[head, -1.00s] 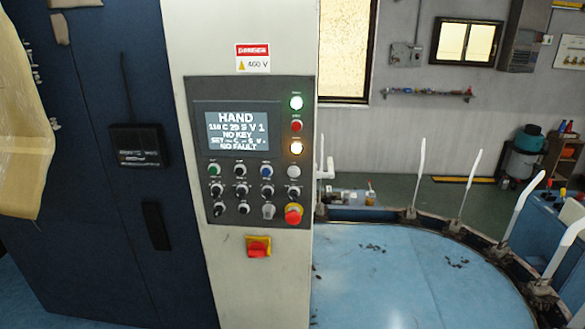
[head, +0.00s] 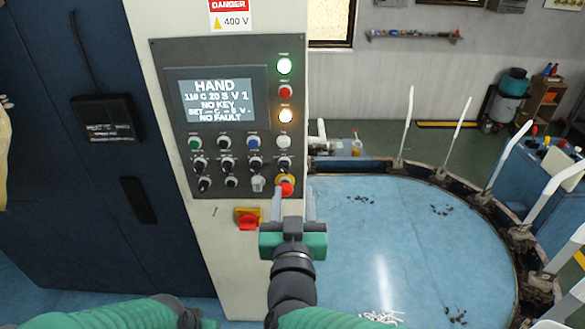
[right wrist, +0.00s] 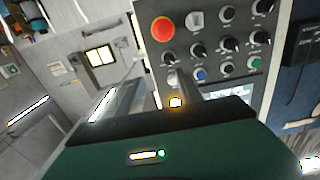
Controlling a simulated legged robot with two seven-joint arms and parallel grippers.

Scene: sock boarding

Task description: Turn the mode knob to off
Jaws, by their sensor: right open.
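The control panel (head: 160,75) is on the pale cabinet column. Its screen (head: 217,101) reads HAND, NO KEY and NO FAULT. Several black selector knobs (head: 227,164) sit in rows below it; their labels are too small to read, so I cannot tell which is the mode knob. The knobs also show in the right wrist view (right wrist: 229,44). My right gripper (head: 293,207) is open and empty, below the panel's lower right corner near the red emergency button (head: 286,189). In the right wrist view its fingers (right wrist: 155,92) are apart. My left gripper is out of view.
A red and yellow switch (head: 248,218) is on the column just left of my right gripper. A round blue table (head: 400,240) edged with upright white forms (head: 505,150) lies to the right. A dark blue cabinet (head: 60,200) stands at left.

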